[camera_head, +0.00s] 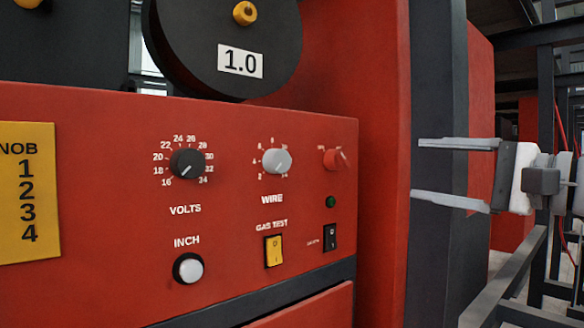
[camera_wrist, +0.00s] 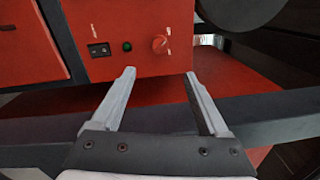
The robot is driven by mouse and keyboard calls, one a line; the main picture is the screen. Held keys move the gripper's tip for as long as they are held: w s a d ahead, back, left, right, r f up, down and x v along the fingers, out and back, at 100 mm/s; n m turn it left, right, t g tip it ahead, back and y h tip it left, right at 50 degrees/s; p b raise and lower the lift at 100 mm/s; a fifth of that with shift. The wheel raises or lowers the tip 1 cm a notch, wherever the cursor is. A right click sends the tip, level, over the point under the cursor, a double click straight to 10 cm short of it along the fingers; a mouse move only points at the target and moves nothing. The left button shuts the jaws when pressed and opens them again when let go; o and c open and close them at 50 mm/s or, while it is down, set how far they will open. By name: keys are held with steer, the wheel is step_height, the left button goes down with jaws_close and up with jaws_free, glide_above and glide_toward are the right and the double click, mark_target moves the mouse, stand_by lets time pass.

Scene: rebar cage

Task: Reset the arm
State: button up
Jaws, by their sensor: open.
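My gripper (camera_head: 428,169) is at the right of the head view, its two grey fingers pointing left and spread apart. It is open with nothing between the fingers. In the head view it is to the right of the red control panel (camera_head: 100,200), in front of a dark upright post. In the wrist view the open fingers (camera_wrist: 158,75) point up towards the lower edge of the red panel (camera_wrist: 115,65). The panel carries a black VOLTS knob (camera_head: 187,163), a grey WIRE knob (camera_head: 277,161) and a red knob (camera_head: 336,159).
A white INCH button (camera_head: 188,268), a yellow GAS TEST switch (camera_head: 273,250), a black switch (camera_head: 330,237) and a green lamp (camera_head: 331,202) are on the panel. A black spool marked 1.0 (camera_head: 220,30) stands above it. A grey rail (camera_head: 505,275) runs below my gripper.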

steer(key=shift+v, duration=0.8)
steer(key=s+a+f+n+g+h, duration=0.25)
steer(key=a+f, duration=0.35)
steer(key=f, duration=0.3)
steer(key=s+a+f+n+g+h, duration=0.15)
steer(key=a+f+g, duration=0.3)
steer(key=f, duration=0.45)
steer(key=s+f+n+g+h, duration=0.1)
steer(key=s+f+n+h, duration=0.3)
steer(key=f, duration=0.4)
steer(key=s+f+n+g+h, duration=0.1)
steer(key=s+f+n+h, duration=0.2)
steer(key=s+f+n, duration=0.35)
step_height(320, 180, up, 12)
steer(key=w+m+p, duration=0.1)
steer(key=p, duration=1.2)
steer(key=shift+w+m+p, duration=0.35)
steer(key=shift+w+p, duration=0.05)
steer(key=shift+a, duration=0.1)
